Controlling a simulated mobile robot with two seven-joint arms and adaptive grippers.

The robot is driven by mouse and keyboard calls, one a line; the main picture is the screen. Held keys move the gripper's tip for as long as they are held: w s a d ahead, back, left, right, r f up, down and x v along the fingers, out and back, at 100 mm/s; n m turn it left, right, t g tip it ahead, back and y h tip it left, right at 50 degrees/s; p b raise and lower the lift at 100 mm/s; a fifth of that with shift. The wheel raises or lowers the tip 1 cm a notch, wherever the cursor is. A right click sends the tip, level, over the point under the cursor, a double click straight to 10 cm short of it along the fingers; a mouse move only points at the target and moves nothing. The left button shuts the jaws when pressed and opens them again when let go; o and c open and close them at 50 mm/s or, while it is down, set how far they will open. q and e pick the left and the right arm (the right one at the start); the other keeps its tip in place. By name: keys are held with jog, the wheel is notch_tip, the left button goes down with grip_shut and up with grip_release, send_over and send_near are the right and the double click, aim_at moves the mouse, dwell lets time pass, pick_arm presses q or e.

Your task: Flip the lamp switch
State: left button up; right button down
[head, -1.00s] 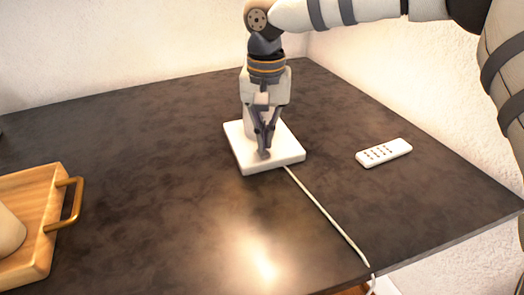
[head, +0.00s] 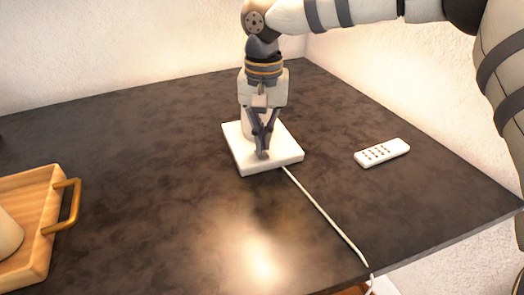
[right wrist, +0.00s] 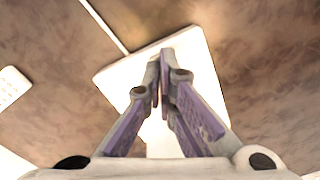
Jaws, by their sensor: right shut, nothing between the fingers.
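The white square lamp base (head: 283,155) lies on the dark tabletop, with a white cord (head: 325,215) running from it toward the front edge. My right gripper (head: 263,155) points down over the base, its fingertips at or just above the front part of the base; I cannot tell whether they touch it. In the right wrist view the fingertips (right wrist: 160,60) are together and empty, with the lamp base (right wrist: 197,62) beneath. A pale upright part of the lamp is mostly hidden behind the gripper. The switch is not visible. My left gripper is not in view.
A white remote (head: 382,152) lies right of the lamp base. A wooden tray (head: 40,185) with a brass handle and a pale object stands at the left. The dark tabletop (head: 150,160) between tray and lamp is clear. Walls stand behind and to the right.

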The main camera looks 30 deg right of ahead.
aim_at(263, 155)
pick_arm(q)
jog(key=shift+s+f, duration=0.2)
pick_arm(e)
jog(key=shift+f, duration=1.25)
dwell(0.6)
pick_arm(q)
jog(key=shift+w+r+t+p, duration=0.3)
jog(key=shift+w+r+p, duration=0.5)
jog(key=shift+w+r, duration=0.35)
pick_arm(e)
jog(key=shift+r, duration=3.5)
